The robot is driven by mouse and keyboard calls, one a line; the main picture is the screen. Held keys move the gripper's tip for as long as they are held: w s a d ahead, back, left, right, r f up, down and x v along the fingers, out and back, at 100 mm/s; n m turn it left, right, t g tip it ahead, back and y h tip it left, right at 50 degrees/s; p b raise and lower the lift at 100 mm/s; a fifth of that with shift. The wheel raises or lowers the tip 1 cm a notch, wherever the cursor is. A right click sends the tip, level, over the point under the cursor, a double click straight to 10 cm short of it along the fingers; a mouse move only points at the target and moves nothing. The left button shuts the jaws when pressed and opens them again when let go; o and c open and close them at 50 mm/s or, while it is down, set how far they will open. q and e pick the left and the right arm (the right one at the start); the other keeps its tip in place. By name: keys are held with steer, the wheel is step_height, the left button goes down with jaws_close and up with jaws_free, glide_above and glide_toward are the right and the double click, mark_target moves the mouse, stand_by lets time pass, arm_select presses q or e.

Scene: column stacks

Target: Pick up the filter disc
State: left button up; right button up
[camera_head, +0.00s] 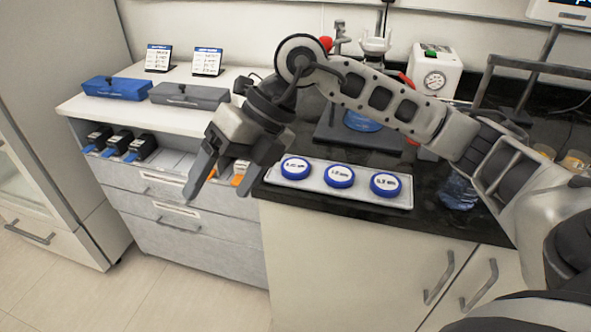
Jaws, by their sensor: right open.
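Three round filter discs with blue rims and white labelled tops sit in a row on a pale tray (400,202) on the dark counter. They are the left disc (295,167), the middle disc (340,176) and the right disc (385,184). The small print on the labels is hard to read. My right gripper (213,192) is open and empty. It hangs left of the tray, in front of the open shelf, with its fingers pointing down and apart from the discs. My left gripper is not in view.
A blue case (117,88) and a grey case (189,96) lie on the white counter before two small signs. Several black-and-blue items (118,142) stand in the shelf below. A white gauge device (435,72) and a crumpled blue item (458,192) are on the dark counter.

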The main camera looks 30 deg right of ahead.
steer(key=w+d+r+m+t+h, duration=0.2)
steer(key=d+r+h, duration=0.15)
steer(key=d, duration=0.45)
steer(key=w+d+r+m+t+h, duration=0.1)
steer(key=w+d+r+m+h, duration=0.15)
steer(key=d+h, duration=0.4)
steer(key=y, duration=0.2)
glide_above(296, 166)
steer(key=s, duration=0.4)
steer(key=shift+n, duration=0.25)
steer(key=f, duration=0.7)
steer(key=shift+w+a+f, duration=0.2)
steer(key=shift+a, duration=0.05)
steer(key=x, duration=0.7)
steer(key=shift+w+p, duration=0.25)
steer(key=shift+p, duration=0.1)
steer(key=shift+t, duration=0.3)
steer(key=c, duration=1.1)
